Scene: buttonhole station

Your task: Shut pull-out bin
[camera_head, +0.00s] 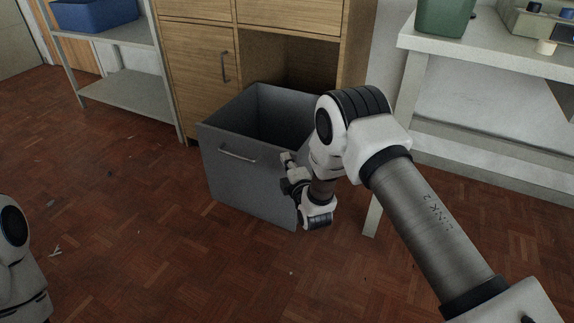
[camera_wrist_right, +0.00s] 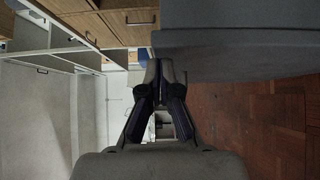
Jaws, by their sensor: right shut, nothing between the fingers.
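The pull-out bin (camera_head: 235,183) is a grey open-topped box standing out from the wooden cabinet's open bay (camera_head: 290,62). A bar handle (camera_head: 237,156) is on its front face. My right gripper (camera_head: 289,160) is shut and empty in front of the right part of the bin's front face; I cannot tell whether it touches. In the right wrist view, the closed fingers (camera_wrist_right: 156,75) are beside the grey bin (camera_wrist_right: 235,62), which fills the upper right. My right forearm hides the bin's right side. My left gripper is not in view; only part of my left arm shows at lower left.
A metal shelf (camera_head: 125,92) with a blue box (camera_head: 95,13) stands left of the cabinet (camera_head: 200,80). A white table (camera_head: 480,55) with a green container (camera_head: 445,16) stands at right. The parquet floor (camera_head: 140,220) in front of the bin is mostly clear.

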